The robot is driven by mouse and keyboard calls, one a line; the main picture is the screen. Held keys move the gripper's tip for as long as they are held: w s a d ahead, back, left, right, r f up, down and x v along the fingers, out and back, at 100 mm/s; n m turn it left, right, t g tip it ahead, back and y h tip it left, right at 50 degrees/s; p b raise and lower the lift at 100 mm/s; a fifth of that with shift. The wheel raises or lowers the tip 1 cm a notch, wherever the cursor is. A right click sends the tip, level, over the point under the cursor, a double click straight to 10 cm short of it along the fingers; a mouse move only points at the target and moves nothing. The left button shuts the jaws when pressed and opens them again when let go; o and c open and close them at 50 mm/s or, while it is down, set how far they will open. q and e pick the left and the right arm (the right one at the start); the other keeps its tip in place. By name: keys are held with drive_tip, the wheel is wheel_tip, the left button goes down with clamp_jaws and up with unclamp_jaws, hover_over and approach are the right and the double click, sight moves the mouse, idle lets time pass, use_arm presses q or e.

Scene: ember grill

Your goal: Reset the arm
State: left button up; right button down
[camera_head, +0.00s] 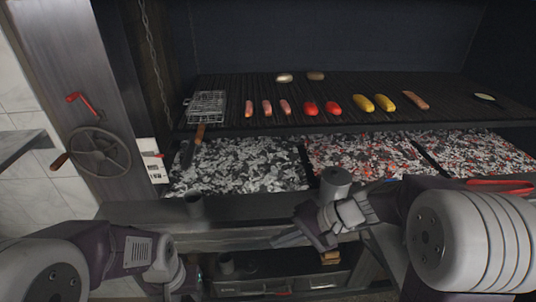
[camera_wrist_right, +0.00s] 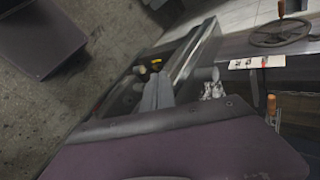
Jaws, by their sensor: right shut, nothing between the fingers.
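My right arm comes in from the right in the head view. Its gripper (camera_head: 288,238) points left above the front ledge of the grill, shut and empty. In the right wrist view the gripper's grey fingers (camera_wrist_right: 158,92) lie close together with nothing between them. My left arm comes in low from the left in the head view. Its gripper end (camera_head: 172,274) is near the bottom edge, in front of the grill, and its fingers cannot be made out. Neither gripper touches any food.
The grill grate (camera_head: 240,88) holds sausages, red and yellow peppers (camera_head: 385,101) and a wire basket (camera_head: 207,106). Ash and glowing coals (camera_head: 360,156) lie below it. A crank wheel (camera_head: 99,152) is on the left post. Red tongs (camera_head: 500,186) lie at the right.

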drive_tip(key=s+d+f+n+g+h+p, duration=0.2)
drive_tip(key=s+f+n+g+h, duration=0.15)
drive_tip(key=s, duration=0.45)
drive_tip(key=d+f+t+h, duration=0.1)
drive_tip(key=d+f+h, duration=0.1)
drive_tip(key=d, duration=0.2)
drive_tip(key=d+f+n+t+h, duration=0.1)
drive_tip(key=d+f+h, duration=0.1)
drive_tip(key=d, duration=0.3)
drive_tip(key=shift+w+d+f+t+h, duration=0.25)
drive_tip(key=shift+d+t+h, duration=0.1)
drive_tip(key=shift+h, duration=0.4)
